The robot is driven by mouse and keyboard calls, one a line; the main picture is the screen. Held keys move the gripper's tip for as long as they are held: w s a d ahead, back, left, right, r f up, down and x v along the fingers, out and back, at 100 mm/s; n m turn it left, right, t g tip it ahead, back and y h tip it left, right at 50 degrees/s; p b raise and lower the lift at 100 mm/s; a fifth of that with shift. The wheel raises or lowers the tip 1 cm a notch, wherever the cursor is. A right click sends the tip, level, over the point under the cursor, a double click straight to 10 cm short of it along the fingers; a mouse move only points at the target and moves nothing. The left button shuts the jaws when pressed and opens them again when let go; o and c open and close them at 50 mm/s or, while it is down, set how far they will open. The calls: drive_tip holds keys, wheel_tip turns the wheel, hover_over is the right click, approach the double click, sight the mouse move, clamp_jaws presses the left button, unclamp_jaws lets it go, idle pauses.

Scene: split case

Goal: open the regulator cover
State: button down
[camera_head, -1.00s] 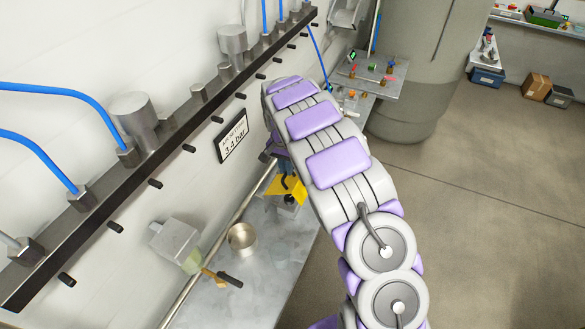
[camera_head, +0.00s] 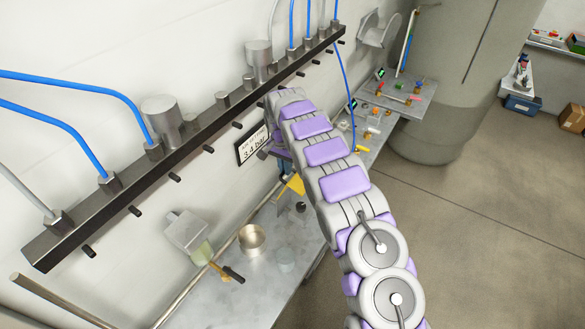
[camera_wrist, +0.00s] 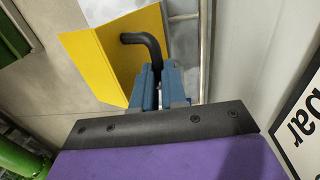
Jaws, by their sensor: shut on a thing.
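The yellow regulator cover (camera_head: 294,185) shows in the head view as a small tilted plate above the bench, partly hidden by my arm. In the wrist view the cover (camera_wrist: 112,55) is a folded yellow panel with a bent black handle (camera_wrist: 149,43). My gripper (camera_wrist: 158,76) has its blue fingers shut on the lower end of this handle. In the head view my gripper is mostly hidden behind my arm. A grey unit with a dark knob (camera_head: 301,207) stands just below the cover.
The metal bench (camera_head: 250,293) holds a round metal cup (camera_head: 252,239) and a brush-like tool (camera_head: 228,272). A wall sign (camera_head: 252,147) reads 3.4 bar, close to my arm. A manifold rail (camera_head: 190,145) with blue hoses runs along the wall. Open floor lies to the right.

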drive_tip(key=shift+w+a+f, duration=0.25)
drive_tip(key=shift+a, duration=0.05)
drive_tip(key=shift+d, duration=0.1)
drive_tip(key=c, duration=1.2)
unclamp_jaws()
drive_tip(key=shift+w, duration=0.15)
drive_tip(key=shift+o, duration=0.2)
drive_tip(key=shift+r, duration=0.1)
